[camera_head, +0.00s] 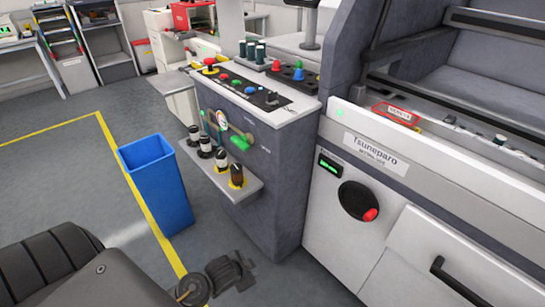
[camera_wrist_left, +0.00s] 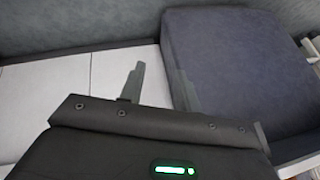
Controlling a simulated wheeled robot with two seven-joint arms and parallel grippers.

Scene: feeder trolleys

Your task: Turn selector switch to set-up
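A small black knob (camera_head: 271,98), which looks like the selector switch, sits on the dark sloping button panel (camera_head: 256,104) on top of the grey console (camera_head: 270,160). Its setting and labels are too small to read. My left gripper (camera_wrist_left: 160,88) shows in the left wrist view with its two fingers apart and nothing between them. It faces pale and dark grey surfaces, and no switch shows there. In the head view the left gripper cannot be clearly made out, and it is not at the panel. My right gripper is in neither view.
Red, green and blue buttons (camera_head: 250,90) sit beside the knob. A shelf (camera_head: 247,187) with several bottles juts from the console's front. A blue bin (camera_head: 158,187) stands on the floor to its left. A machine (camera_head: 388,145) with a red-handled dial (camera_head: 358,201) adjoins on the right.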

